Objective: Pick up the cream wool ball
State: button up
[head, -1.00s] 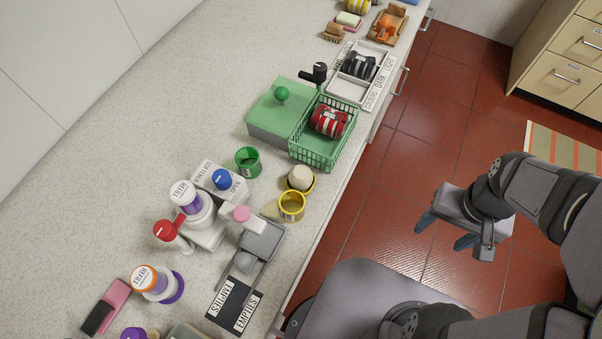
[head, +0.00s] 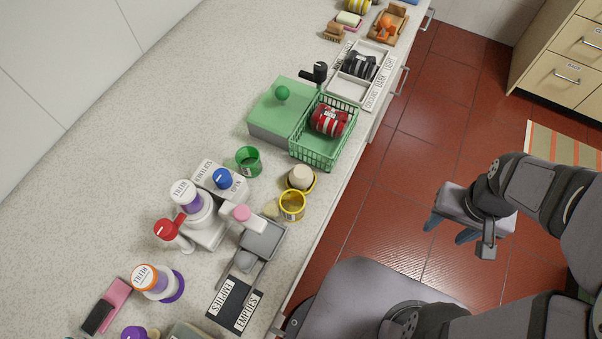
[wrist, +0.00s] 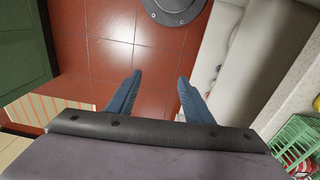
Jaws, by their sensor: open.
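The cream wool ball (head: 300,176) sits in a small yellow holder on the counter, near its front edge, in the head view. It lies just behind a yellow cup and in front of the green basket. My gripper (head: 452,231) is off to the right of the counter, over the red floor, well apart from the ball. Its two blue fingers are spread with nothing between them, as the wrist view also shows (wrist: 155,97). The ball cannot be made out in the wrist view.
The yellow cup (head: 292,206) and green cup (head: 248,160) stand close to the ball. The green basket (head: 318,158) holds a red striped roll. A white dispenser (head: 205,225) and grey tray (head: 263,241) are at left. Bare counter (head: 150,130) lies along the wall.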

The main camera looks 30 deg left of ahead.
aim_at(312, 179)
jog(key=w+d+f+n+t, duration=0.2)
jog(key=w+f+n+t, duration=0.25)
jog(key=w, duration=0.75)
jog(key=w+a+f+n+t+y+p, duration=0.1)
jog(key=w+a+f+n+t+y, duration=0.15)
jog(key=a+n+y, duration=0.6)
jog(key=shift+s+a+r+g+y+p, duration=0.9)
jog(key=shift+s+a+r+y, duration=0.55)
jog(key=shift+s+a, duration=1.55)
jog(key=shift+s+a+r+g+y+p, duration=0.9)
jog(key=shift+s+a+r+y, duration=0.6)
jog(key=shift+s+a, duration=1.45)
jog(key=shift+s+a+r+g+y+p, duration=0.75)
jog(key=shift+s+a+r+g+y, duration=0.65)
jog(key=shift+s+a, duration=1.6)
jog(key=shift+f+t, duration=0.15)
jog(key=shift+t, duration=0.25)
